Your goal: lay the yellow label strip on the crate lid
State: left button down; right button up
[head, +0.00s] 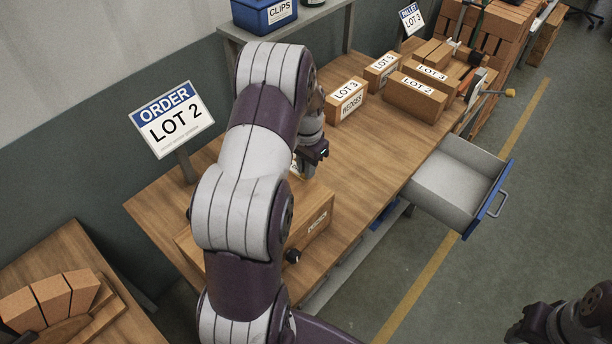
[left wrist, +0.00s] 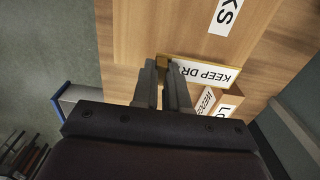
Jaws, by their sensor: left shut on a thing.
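The yellow-edged label strip (left wrist: 205,73) reads "KEEP DR", with its end hidden, in the left wrist view. My left gripper (left wrist: 165,68) is shut on one end of it. In the head view, my left gripper (head: 314,154) is above the table, past the crate, and the strip is mostly hidden by my arm. The wooden crate (head: 316,219) stands on the table, its lid largely covered by my arm. A wooden surface with a white label ending "KS" (left wrist: 227,14) lies below the strip; I cannot tell whether they touch. My right gripper (head: 535,325) is dark at the bottom right, its jaws unclear.
The "ORDER LOT 2" sign (head: 172,119) stands at the table's left. Several labelled boxes, including a "LOT 3 WEDGES" box (head: 345,101), stand at the back. An open grey drawer (head: 458,182) juts out at the right. The table (head: 375,165) is clear between.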

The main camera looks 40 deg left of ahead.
pick_arm(q)
jog(key=f, duration=0.1)
jog(key=f+p, duration=0.1)
jog(key=f, duration=0.1)
jog(key=shift+s+d+f+p, duration=0.15)
jog(key=shift+s+f+p, duration=0.1)
jog(key=shift+f+p, duration=0.05)
jog(key=shift+w+f, duration=0.1)
jog(key=shift+f, duration=0.3)
jog(key=c, duration=1.1)
grip_release()
jog(key=shift+r, duration=0.15)
jog(key=shift+c, duration=0.2)
